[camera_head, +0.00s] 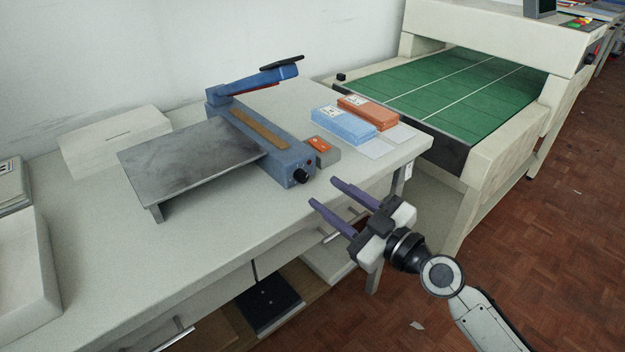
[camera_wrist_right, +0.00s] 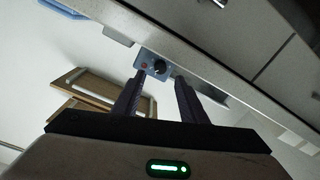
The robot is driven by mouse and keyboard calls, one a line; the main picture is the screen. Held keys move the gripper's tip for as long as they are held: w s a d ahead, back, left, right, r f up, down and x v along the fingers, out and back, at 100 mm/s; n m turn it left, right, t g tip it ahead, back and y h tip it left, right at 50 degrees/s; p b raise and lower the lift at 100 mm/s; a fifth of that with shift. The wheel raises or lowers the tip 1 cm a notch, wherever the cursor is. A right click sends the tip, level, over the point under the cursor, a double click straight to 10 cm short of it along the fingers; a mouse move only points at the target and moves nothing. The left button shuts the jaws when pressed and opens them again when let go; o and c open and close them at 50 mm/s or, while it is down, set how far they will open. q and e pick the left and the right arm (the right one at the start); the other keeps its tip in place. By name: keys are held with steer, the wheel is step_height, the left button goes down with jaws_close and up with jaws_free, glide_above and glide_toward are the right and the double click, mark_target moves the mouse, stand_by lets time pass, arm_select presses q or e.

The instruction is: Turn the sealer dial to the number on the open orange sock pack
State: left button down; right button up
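The blue sealer (camera_head: 262,140) stands on the white table with its lever arm (camera_head: 262,80) raised. Its black dial (camera_head: 301,176) is on the front end face, beside a small red light. The dial also shows in the right wrist view (camera_wrist_right: 159,67), between and beyond the fingertips. The orange sock pack (camera_head: 367,112) lies behind the blue pack at the table's right end; its label is too small to read. My right gripper (camera_head: 322,192) is open and empty, in front of the dial and apart from it. My left gripper is not in view.
A blue pack (camera_head: 344,126) lies beside the orange one. A small grey block with an orange top (camera_head: 322,150) stands right of the sealer. A grey metal plate (camera_head: 185,160) extends left of it. A green conveyor (camera_head: 460,90) stands beyond the table.

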mark_target(305, 179)
steer(key=x, duration=0.6)
jaws_close()
steer(key=shift+f, duration=0.1)
steer(key=shift+f+m+b, duration=0.1)
steer(key=shift+m+b, duration=0.55)
steer(key=shift+m, duration=0.35)
steer(key=shift+m+b, duration=0.45)
steer(key=shift+m, duration=1.95)
steer(key=shift+s+b, duration=0.1)
steer(key=shift+b, duration=0.2)
